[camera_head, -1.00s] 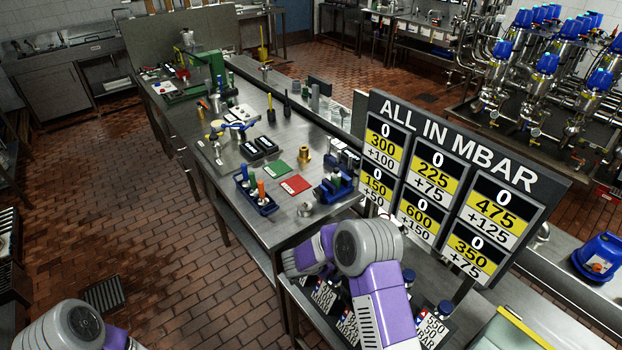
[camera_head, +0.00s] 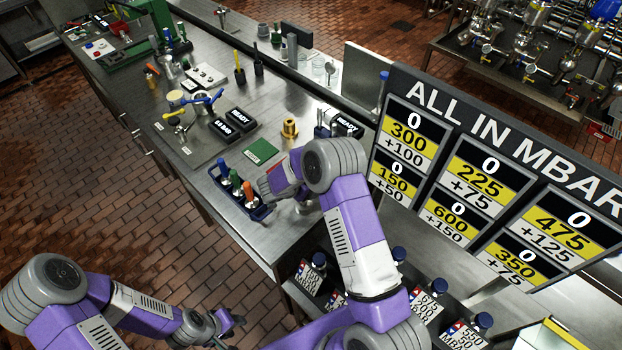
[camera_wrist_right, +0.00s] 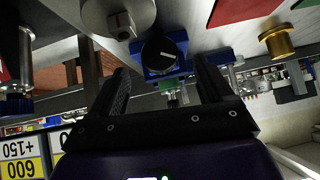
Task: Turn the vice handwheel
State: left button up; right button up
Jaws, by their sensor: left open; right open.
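A blue block with a round black knob (camera_wrist_right: 160,52) shows in the right wrist view, beyond and between my fingertips. It may be the vice with its handwheel, but I cannot be sure. In the head view my right arm hides that part of the bench. My right gripper (camera_wrist_right: 162,70) is open, its two black fingers apart with nothing between the pads; contact with the knob cannot be made out. My left gripper (camera_head: 226,324) is open and empty at the lower left of the head view, away from the bench top.
A brass fitting (camera_head: 290,127), a green mat (camera_head: 261,152) and a blue tool holder (camera_head: 260,212) stand nearby on the bench. The pressure board (camera_head: 480,175) rises to the right.

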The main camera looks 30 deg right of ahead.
jog(key=x, duration=0.4)
jog(key=shift+s, duration=0.1)
jog(key=shift+w+d+f, duration=0.25)
jog(key=shift+d+f, duration=0.15)
jog(key=c, duration=1.1)
jog(key=shift+o, duration=0.2)
jog(key=shift+f+t+b, duration=0.1)
jog(key=shift+t+b, duration=0.3)
jog(key=shift+b, duration=0.1)
jog(key=m+t+b, duration=0.1)
jog(key=b, duration=0.2)
jog(key=t+b, duration=0.1)
jog(key=b, duration=0.3)
jog(key=m+t+y+b, duration=0.1)
jog(key=t+b, duration=0.1)
jog(key=b, duration=0.2)
jog(key=shift+s+d+f+m, duration=0.1)
jog(key=shift+s+f+m, duration=0.1)
jog(key=shift+s+m, duration=0.1)
jog(key=shift+r+t+b, duration=0.15)
jog(key=shift+t+b, duration=0.15)
jog(key=shift+b, duration=0.6)
